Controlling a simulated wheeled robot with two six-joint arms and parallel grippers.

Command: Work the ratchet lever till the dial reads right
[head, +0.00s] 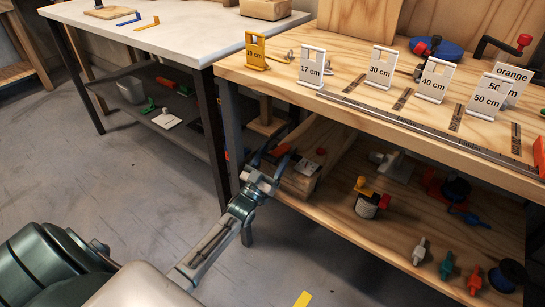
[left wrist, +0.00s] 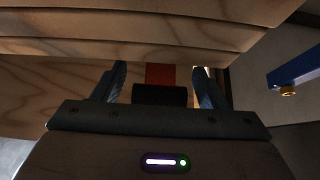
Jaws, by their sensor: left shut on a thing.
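My left gripper (head: 270,155) reaches the left end of the lower shelf, under the tabletop. In the left wrist view my left gripper (left wrist: 160,92) has its two blue-grey fingers on either side of a black grip (left wrist: 160,96) with a red bar (left wrist: 160,74) behind it. It is shut on this grip, which looks like the lever handle. A wooden block (head: 300,183) with small red parts sits just right of the gripper in the head view. I cannot make out a dial or its reading. My right gripper is not in view.
The lower shelf (head: 400,245) holds several clamps and tools. A dark table leg (head: 232,125) stands close left. The floor (head: 130,180) is clear.

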